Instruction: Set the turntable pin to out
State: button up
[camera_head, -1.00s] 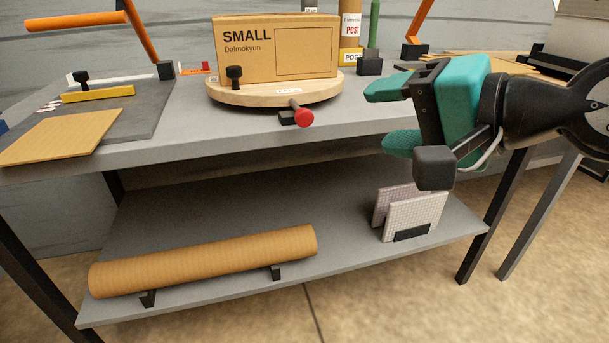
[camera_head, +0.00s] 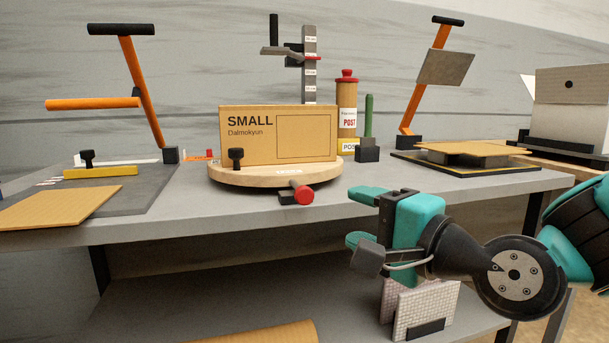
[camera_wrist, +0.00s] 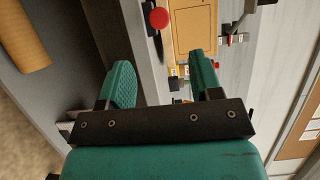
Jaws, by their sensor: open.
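The turntable (camera_head: 225,177) is a round wooden disc near the front edge of the grey bench. A cardboard box marked SMALL (camera_head: 249,148) stands on it. The pin has a red round knob (camera_head: 304,195) and sticks out toward me from a dark block under the turntable's front. The red knob also shows in the wrist view (camera_wrist: 159,18), beyond my fingers. My gripper (camera_head: 358,217) has teal fingers, is open and empty, and is in front of the bench edge, right of the knob and a little lower, apart from it. The pin's inner end is hidden.
Left on the bench are a cardboard sheet (camera_head: 65,206) and an orange-armed lever (camera_head: 140,85). Behind the turntable are a POST tube (camera_head: 347,122) and a green post (camera_head: 369,118). Framed tiles (camera_head: 428,310) and a cardboard roll (camera_head: 265,334) are on the lower shelf.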

aim_at(307, 197)
jog(key=p+x, duration=0.5)
jog(key=p, duration=0.1)
jog(key=p+x, duration=0.6)
jog(key=shift+w+r+p, duration=0.1)
jog(key=shift+r+p, duration=0.1)
jog(key=shift+p, duration=0.1)
jog(key=shift+w+a+f+p, duration=0.3)
jog(key=shift+w+a+p, duration=0.15)
jog(key=shift+w+p, duration=0.15)
